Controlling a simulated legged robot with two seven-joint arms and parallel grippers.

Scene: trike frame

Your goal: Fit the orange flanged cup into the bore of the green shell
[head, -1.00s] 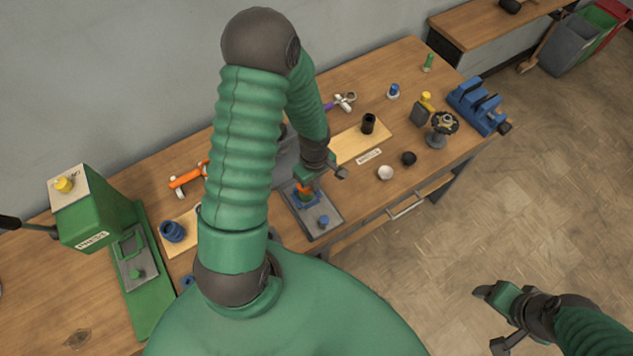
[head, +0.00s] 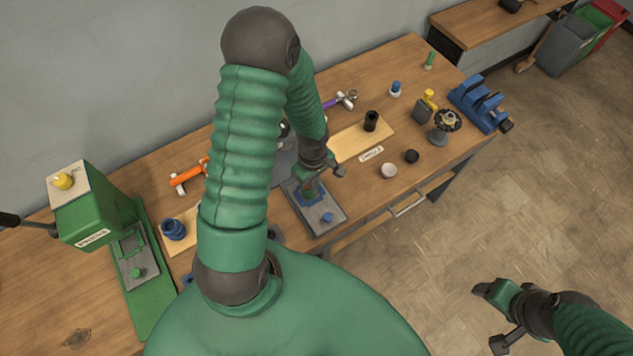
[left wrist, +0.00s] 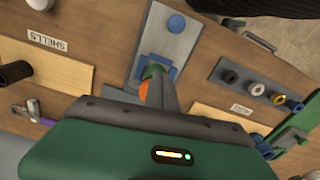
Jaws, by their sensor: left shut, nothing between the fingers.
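The green shell (left wrist: 153,71) sits in a blue holder (left wrist: 158,68) on a grey plate (head: 329,214). The orange flanged cup (left wrist: 143,90) shows as a small patch beside the shell in the left wrist view, partly hidden by my left gripper. I cannot tell how deep the cup sits in the bore. My left gripper (head: 309,188) is shut and empty, right over the holder; its fingers also show in the left wrist view (left wrist: 162,92). My right gripper (head: 492,318) is open and empty, over the floor away from the bench.
A green press (head: 98,205) stands at the left. A wooden board with a black cylinder (head: 371,121), a white round part (head: 388,171) and a black one (head: 411,157) lie to the right.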

